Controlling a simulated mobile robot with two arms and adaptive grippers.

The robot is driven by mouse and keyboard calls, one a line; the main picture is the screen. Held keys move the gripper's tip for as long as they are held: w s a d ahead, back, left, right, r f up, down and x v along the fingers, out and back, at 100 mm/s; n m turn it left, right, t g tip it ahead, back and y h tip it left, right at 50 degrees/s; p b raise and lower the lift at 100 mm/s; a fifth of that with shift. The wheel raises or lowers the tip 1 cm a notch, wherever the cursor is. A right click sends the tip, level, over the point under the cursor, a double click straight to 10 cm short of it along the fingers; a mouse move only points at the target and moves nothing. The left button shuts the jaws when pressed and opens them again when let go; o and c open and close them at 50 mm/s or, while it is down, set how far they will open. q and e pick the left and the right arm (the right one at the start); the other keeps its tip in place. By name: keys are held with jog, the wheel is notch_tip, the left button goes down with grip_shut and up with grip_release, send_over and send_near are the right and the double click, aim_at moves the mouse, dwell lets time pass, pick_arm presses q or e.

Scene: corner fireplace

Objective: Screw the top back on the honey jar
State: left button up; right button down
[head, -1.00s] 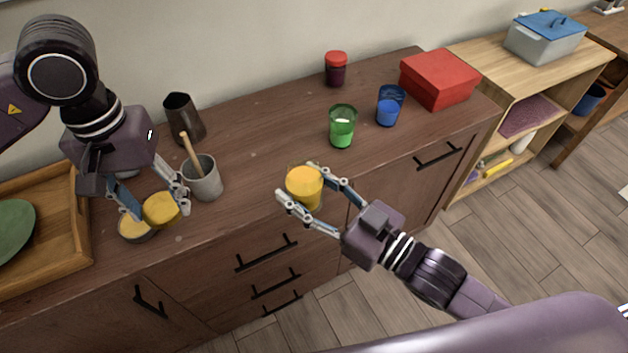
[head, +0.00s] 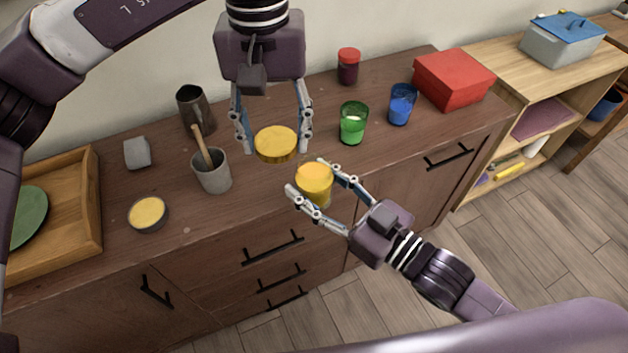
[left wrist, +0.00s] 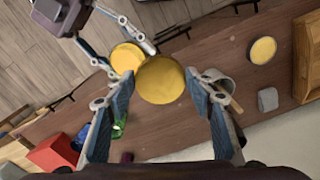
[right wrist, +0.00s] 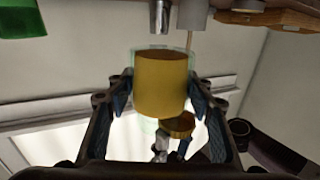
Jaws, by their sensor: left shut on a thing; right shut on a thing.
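The honey jar (head: 315,187) is a clear jar of yellow honey. My right gripper (head: 307,177) is shut on its sides, and it overlaps the counter's front edge in the head view; whether it touches the counter I cannot tell. The jar fills the middle of the right wrist view (right wrist: 161,85). The top (head: 276,144) is a flat, round golden lid. My left gripper (head: 273,149), pointing down, is shut on its rim. The lid is apart from the jar, up and left of it in the head view. It also shows in the left wrist view (left wrist: 161,80).
A grey cup with a wooden stick (head: 212,172), a dark pitcher (head: 195,110) and a yellow-filled tin (head: 147,214) stand left on the wooden counter. Green (head: 353,124) and blue (head: 401,104) glasses, a red-lidded jar (head: 348,67) and a red box (head: 453,78) stand right.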

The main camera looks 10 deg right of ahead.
pick_arm(q)
notch_tip(320, 180, up, 2)
send_over(314, 174)
jog(key=shift+r, duration=0.1)
jog(key=shift+f, duration=2)
jog(key=shift+f, duration=0.1)
jog(key=shift+f, duration=0.8)
jog(key=shift+f, duration=0.6)
